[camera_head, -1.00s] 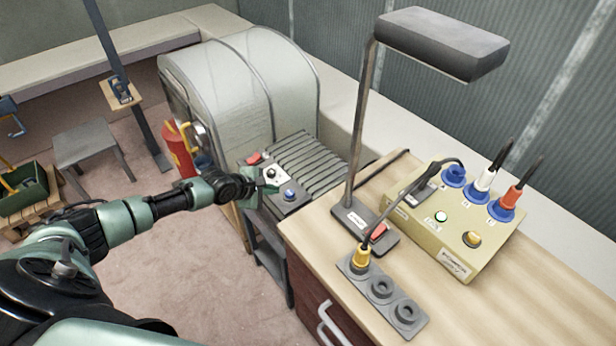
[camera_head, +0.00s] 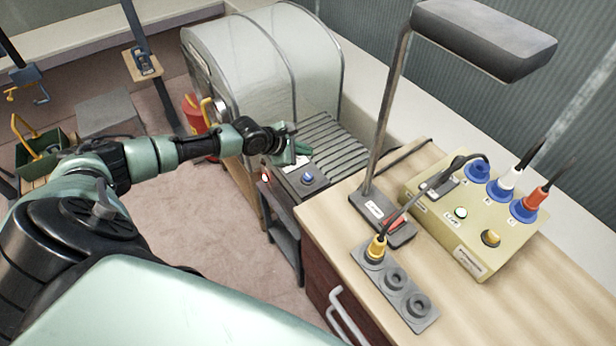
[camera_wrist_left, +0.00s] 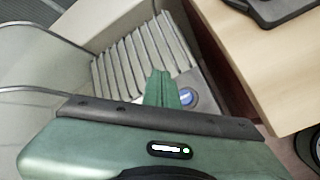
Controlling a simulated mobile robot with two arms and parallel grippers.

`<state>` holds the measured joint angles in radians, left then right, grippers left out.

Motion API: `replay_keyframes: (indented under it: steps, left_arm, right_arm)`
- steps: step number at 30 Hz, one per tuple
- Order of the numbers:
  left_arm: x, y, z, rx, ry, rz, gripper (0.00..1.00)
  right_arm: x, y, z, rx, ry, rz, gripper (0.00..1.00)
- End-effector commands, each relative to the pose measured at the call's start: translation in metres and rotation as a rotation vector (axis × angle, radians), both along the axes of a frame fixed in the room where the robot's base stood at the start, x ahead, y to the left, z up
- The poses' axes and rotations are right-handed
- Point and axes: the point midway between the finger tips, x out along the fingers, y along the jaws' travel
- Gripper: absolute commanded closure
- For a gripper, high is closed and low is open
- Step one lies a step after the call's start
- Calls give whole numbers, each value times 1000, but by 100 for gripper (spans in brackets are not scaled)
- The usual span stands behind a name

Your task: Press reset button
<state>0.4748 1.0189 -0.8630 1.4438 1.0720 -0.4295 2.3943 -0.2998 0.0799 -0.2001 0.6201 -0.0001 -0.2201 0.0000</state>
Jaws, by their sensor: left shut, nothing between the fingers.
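A control panel (camera_head: 318,186) sits at the near end of a slatted roller bed. A round blue button (camera_head: 308,178) is on its top; no readable label marks it as the reset button. My left gripper (camera_head: 302,150) is shut and empty, held over the far part of the panel beyond the blue button, hiding the controls there. A small red light (camera_head: 265,177) glows at the panel's left side. In the left wrist view the shut fingers (camera_wrist_left: 161,88) appear just left of the blue button (camera_wrist_left: 187,98); contact with the panel cannot be told. My right gripper is not in view.
A domed grey machine (camera_head: 255,65) stands behind the panel. To the right, a wooden bench (camera_head: 465,305) carries a lamp (camera_head: 480,40), a socket strip (camera_head: 395,280) and a beige box (camera_head: 465,215) with plugged cables. Floor is open left of the panel.

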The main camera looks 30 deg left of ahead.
Motion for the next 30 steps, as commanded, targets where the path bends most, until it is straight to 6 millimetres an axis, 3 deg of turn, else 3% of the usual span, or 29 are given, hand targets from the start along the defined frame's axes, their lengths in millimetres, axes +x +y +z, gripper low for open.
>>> replay_keyframes:
  steps: [13,20,30]
  left_arm:
    - [0,0,-62,2,-1,-1,100]
    - [0,0,-78,-1,1,0,100]
    - [0,0,-79,1,0,-1,100]
  right_arm:
    - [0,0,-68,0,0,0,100]
    - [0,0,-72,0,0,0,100]
    - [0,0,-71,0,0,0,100]
